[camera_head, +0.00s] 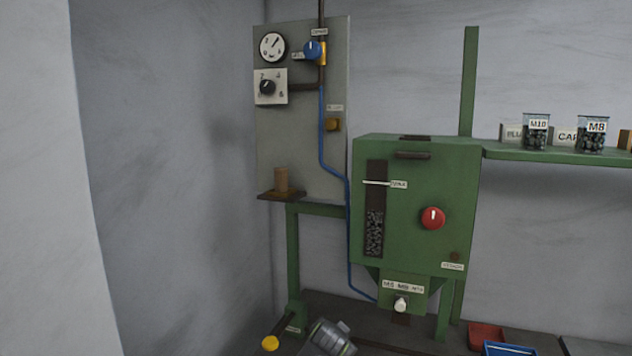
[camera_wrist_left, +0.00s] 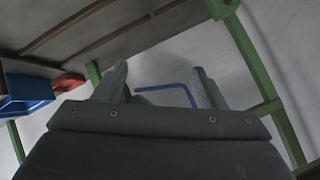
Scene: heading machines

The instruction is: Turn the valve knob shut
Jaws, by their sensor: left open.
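A blue knob (camera_head: 312,50) with a white pointer mark sits on a brass valve fitting (camera_head: 323,53) high on the grey panel (camera_head: 320,150). The white mark on the knob stands about upright. Small labels lie above it and to its left, too small to read surely. A blue tube (camera_head: 322,130) runs down from the fitting. My left gripper (camera_wrist_left: 158,85) shows in the left wrist view with its two fingers apart and nothing held between them. Neither gripper shows in the head view, so the left gripper's distance to the knob cannot be told.
A gauge (camera_head: 272,46) and a black dial (camera_head: 267,87) are left of the knob. A green hopper (camera_head: 400,150) with a red knob (camera_head: 433,218) stands lower right. A shelf (camera_head: 560,154) holds jars. Red (camera_head: 486,335) and blue (camera_head: 508,349) bins lie below.

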